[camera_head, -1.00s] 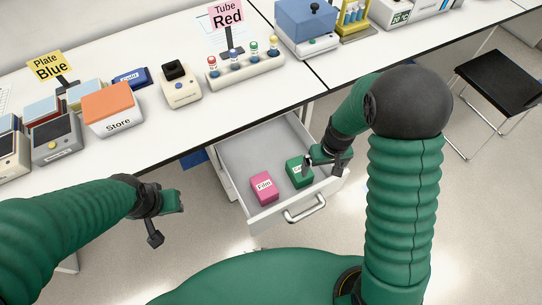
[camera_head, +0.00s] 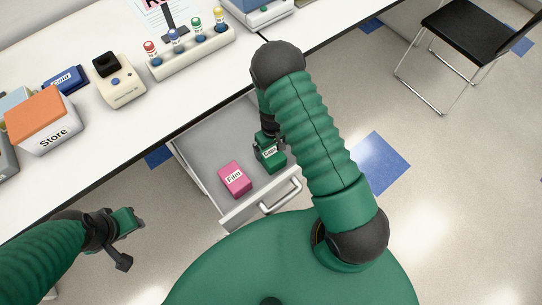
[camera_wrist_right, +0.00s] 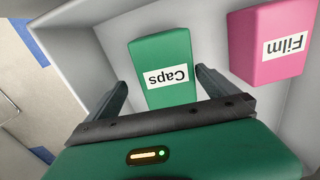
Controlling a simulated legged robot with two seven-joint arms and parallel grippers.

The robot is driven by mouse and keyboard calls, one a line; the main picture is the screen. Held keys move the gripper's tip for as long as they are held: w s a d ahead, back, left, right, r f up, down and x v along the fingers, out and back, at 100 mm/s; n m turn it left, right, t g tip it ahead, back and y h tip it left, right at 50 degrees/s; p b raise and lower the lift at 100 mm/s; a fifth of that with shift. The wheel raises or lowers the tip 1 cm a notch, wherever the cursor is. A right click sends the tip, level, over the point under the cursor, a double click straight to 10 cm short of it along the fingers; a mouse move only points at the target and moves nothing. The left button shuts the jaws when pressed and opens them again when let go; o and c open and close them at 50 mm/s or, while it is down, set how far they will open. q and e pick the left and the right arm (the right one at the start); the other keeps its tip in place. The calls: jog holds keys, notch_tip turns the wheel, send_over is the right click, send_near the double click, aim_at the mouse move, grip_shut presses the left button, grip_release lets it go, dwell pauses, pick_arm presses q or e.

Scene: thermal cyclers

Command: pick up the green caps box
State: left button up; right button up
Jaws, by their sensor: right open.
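The green caps box (camera_head: 270,156) lies in the open drawer, at its right side. In the right wrist view the caps box (camera_wrist_right: 160,58) shows its white "Caps" label upside down. My right gripper (camera_head: 266,140) is over the drawer at the box's far end. In the right wrist view its fingers (camera_wrist_right: 162,78) are apart, one on each side of the box's near part, with gaps to it. I cannot tell how low the fingertips are. My left gripper (camera_head: 126,236) is left of the drawer, away from the box; its jaw state is unclear.
A pink film box (camera_head: 235,178) lies in the drawer (camera_head: 208,150), left of the caps box. The drawer's front has a handle (camera_head: 280,196). The bench above holds a tube rack (camera_head: 192,52) and an orange-lidded store box (camera_head: 42,118).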

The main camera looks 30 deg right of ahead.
jog(key=f, duration=0.1)
jog(key=f+b, duration=0.1)
jog(key=f, duration=0.1)
jog(key=a+f, duration=0.1)
jog(key=shift+s+f, duration=0.2)
jog(key=shift+s, duration=0.15)
jog(key=shift+a+f, duration=0.1)
jog(key=shift+a, duration=0.1)
jog(key=shift+d, duration=0.15)
jog(key=shift+c, duration=0.9)
jog(key=shift+d+f, duration=0.1)
jog(key=shift+d, duration=0.05)
jog(key=c, duration=0.5)
pick_arm(q)
jog(key=shift+a+f, duration=0.35)
jog(key=shift+f, duration=0.45)
pick_arm(e)
jog(key=c, duration=1)
